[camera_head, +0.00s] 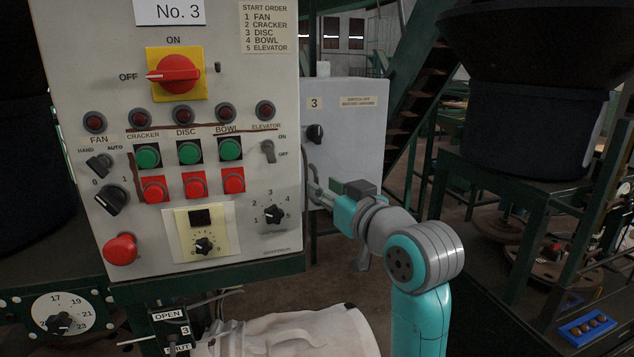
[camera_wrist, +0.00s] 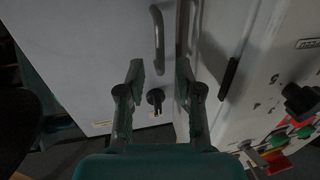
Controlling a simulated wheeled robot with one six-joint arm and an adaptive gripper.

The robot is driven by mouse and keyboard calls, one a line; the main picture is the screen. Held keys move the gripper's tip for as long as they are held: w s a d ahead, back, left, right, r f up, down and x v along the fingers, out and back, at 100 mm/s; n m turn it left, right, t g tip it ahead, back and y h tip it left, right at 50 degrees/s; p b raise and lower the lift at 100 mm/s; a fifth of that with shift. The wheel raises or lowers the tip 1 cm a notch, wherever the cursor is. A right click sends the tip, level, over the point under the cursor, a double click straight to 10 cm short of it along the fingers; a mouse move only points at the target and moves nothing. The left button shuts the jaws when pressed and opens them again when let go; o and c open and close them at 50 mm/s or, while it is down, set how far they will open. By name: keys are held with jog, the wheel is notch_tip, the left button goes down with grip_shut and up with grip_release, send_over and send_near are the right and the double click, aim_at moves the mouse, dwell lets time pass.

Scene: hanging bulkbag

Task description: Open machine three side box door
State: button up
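The machine three side box (camera_head: 352,125) is a light grey box with a "3" label and a "switch off before opening" label. It stands behind and right of the main panel, and its door looks shut. A black rotary knob (camera_head: 315,133) is on its front. In the wrist view, the door (camera_wrist: 95,60) fills the left part, with a grey bar handle (camera_wrist: 157,40) and the knob (camera_wrist: 155,97). My gripper (camera_wrist: 159,70) is open and empty, its fingers apart in front of the door. In the head view, my gripper (camera_head: 319,190) is partly hidden by the main panel edge.
The No. 3 control panel (camera_head: 200,120), with its buttons and knobs, stands close left of my gripper. A white bag (camera_head: 290,335) is below. Green stairs (camera_head: 415,85) rise behind the box. A dark hopper (camera_head: 530,120) stands on the right.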

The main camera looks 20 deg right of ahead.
aim_at(317, 182)
jog(key=shift+w+a, duration=0.25)
jog(key=shift+w, duration=0.75)
jog(key=shift+w+a, duration=0.2)
jog(key=shift+w, duration=0.75)
grip_shut()
